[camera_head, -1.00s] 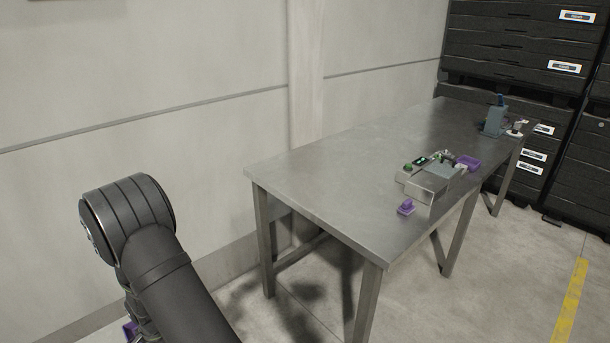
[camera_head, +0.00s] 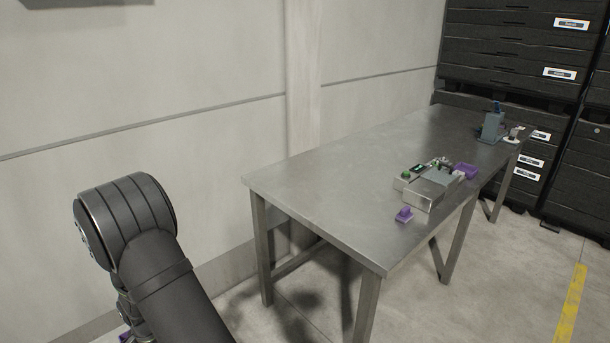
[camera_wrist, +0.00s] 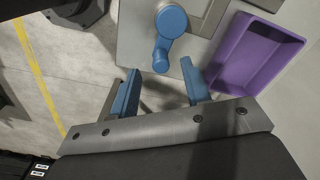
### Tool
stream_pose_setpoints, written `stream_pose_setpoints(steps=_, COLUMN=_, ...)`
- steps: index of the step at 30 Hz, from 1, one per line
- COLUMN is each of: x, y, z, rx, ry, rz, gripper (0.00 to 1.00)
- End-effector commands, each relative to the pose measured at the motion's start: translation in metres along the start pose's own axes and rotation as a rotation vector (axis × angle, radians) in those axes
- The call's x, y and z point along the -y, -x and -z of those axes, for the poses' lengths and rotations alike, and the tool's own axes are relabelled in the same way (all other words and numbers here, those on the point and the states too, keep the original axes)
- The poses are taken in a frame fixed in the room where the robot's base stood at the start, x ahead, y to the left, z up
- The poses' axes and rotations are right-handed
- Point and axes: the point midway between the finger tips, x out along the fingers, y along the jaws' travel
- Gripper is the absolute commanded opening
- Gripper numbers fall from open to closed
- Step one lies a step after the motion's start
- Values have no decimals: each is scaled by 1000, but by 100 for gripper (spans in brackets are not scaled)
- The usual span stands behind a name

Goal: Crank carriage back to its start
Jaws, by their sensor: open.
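In the wrist view a blue crank (camera_wrist: 163,40), with a round hub and a short arm ending in a rounded knob, sits on a light grey metal housing (camera_wrist: 137,35). My gripper (camera_wrist: 161,85) is open and empty below the crank in that view. Its two blue fingers are apart, and the crank's knob lies just above the gap between them, not clasped. I cannot make out the carriage. In the head view my gripper is not seen. A small metal device (camera_head: 428,185) with a green button stands on the steel table there, its crank not distinguishable.
A purple tray (camera_wrist: 251,58) is right of the housing, close to the right finger. The head view shows a steel table (camera_head: 335,185) with a purple block (camera_head: 404,215), a purple bin (camera_head: 465,171) and a grey-blue holder (camera_head: 491,127). Black storage cases (camera_head: 510,70) stand behind.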

Motion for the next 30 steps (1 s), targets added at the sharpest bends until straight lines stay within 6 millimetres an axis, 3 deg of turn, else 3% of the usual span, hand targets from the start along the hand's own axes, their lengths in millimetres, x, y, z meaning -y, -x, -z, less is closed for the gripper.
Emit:
stream_pose_setpoints(steps=15, x=0, y=36, z=0, rx=0, ry=0, rz=1, gripper=44)
stream_pose_setpoints(steps=25, x=0, y=36, z=0, rx=0, ry=0, rz=0, gripper=44)
stream_pose_setpoints(steps=30, x=-1, y=24, z=0, rx=1, ry=0, rz=-3, gripper=44)
